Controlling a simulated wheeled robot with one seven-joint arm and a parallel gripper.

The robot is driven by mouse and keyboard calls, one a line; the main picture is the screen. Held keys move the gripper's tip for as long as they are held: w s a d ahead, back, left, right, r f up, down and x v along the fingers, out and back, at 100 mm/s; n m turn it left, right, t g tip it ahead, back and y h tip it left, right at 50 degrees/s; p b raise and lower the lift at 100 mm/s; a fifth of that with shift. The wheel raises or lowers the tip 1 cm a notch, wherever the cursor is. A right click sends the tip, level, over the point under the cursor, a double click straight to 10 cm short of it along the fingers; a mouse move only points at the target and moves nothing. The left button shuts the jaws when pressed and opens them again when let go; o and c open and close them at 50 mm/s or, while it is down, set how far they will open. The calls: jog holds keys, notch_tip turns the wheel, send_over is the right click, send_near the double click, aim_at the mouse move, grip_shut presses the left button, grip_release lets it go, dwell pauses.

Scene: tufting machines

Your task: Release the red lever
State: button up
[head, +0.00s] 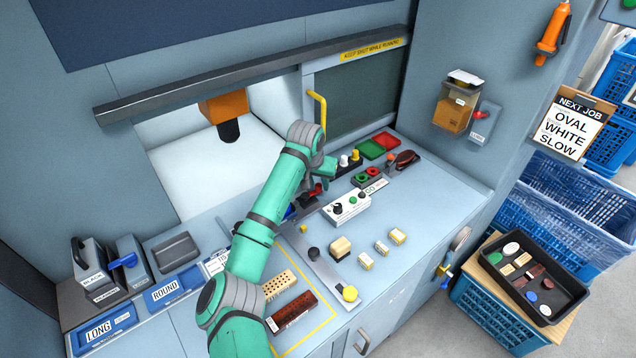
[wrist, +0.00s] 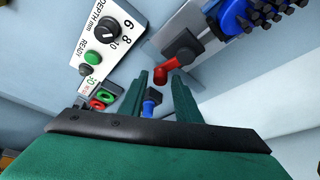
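A small red lever (wrist: 166,68) on a dark round mount shows in the wrist view, just beyond my gripper's fingertips. My gripper (wrist: 160,80) is open, with its two green fingers apart and the red lever in line with the gap. I cannot tell whether either finger touches it. In the head view the red lever (head: 313,191) is small and partly covered by my arm, beside my gripper (head: 322,172).
A blue lever (wrist: 150,106) shows between my fingers in the wrist view. A white control box (head: 347,207) with knobs stands close by. A blue part with dark bristles (wrist: 250,15) lies upper right. Several pale blocks (head: 341,248) stand on the bench.

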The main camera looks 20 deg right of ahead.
grip_shut()
jog(key=shift+s+m, duration=0.1)
jog(key=shift+m, duration=0.2)
jog(key=m, duration=0.1)
jog(key=s+m+g+h, duration=0.1)
jog(key=m, duration=0.1)
jog(key=shift+s, duration=0.15)
jog(key=m, duration=0.1)
jog(key=m+g, duration=0.1)
jog(key=s+m, duration=0.1)
jog(key=m, duration=0.1)
jog(key=shift+a+g+h, duration=0.3)
jog(key=shift+a+h, duration=0.05)
jog(key=shift+h, duration=0.05)
jog(key=m, duration=0.2)
jog(key=s+a+m+g, duration=0.1)
jog(key=m, duration=0.1)
jog(key=shift+s+a+g, duration=0.1)
jog(key=shift+g, duration=0.2)
jog(key=shift+s+a+m+g, duration=0.1)
jog(key=shift+a+m+g, duration=0.15)
jog(key=shift+m, duration=0.5)
jog(key=shift+s+a+m+g, duration=0.1)
jog(key=shift+a+m+g, duration=0.15)
jog(key=shift+m, duration=0.45)
jog(key=shift+s+a+m+g, duration=0.15)
jog(key=shift+m+g, duration=0.15)
jog(key=shift+m, duration=0.45)
